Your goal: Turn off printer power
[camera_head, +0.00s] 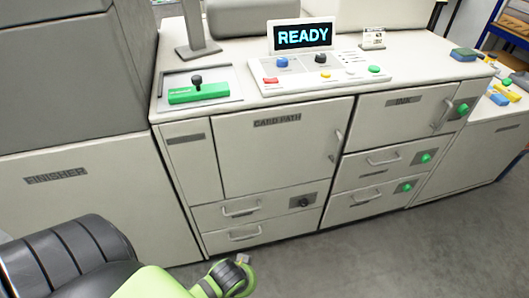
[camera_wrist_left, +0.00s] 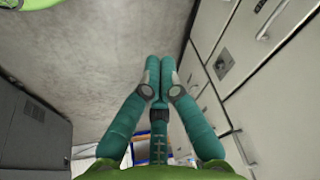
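The printer (camera_head: 270,160) is a long cream cabinet. Its screen (camera_head: 303,37) reads READY. The control panel (camera_head: 320,72) below it has a blue knob (camera_head: 281,62), a black knob (camera_head: 320,59), a red button (camera_head: 270,80), yellow buttons and a green button (camera_head: 374,69). A green block (camera_head: 198,93) with a black knob (camera_head: 196,80) sits on a grey plate at the printer's top left. My left gripper (camera_wrist_left: 160,62) is in the left wrist view, its teal fingers together with nothing visible between them, over the floor beside the cabinet fronts. My right gripper is not in view.
The finisher (camera_head: 60,180) stands left of the printer. Round green knobs (camera_head: 426,158) sit on the right-hand drawers and the ink door (camera_head: 405,100). A lower side cabinet (camera_head: 470,150) with small items stands at right. The grey floor (camera_head: 340,260) in front is clear.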

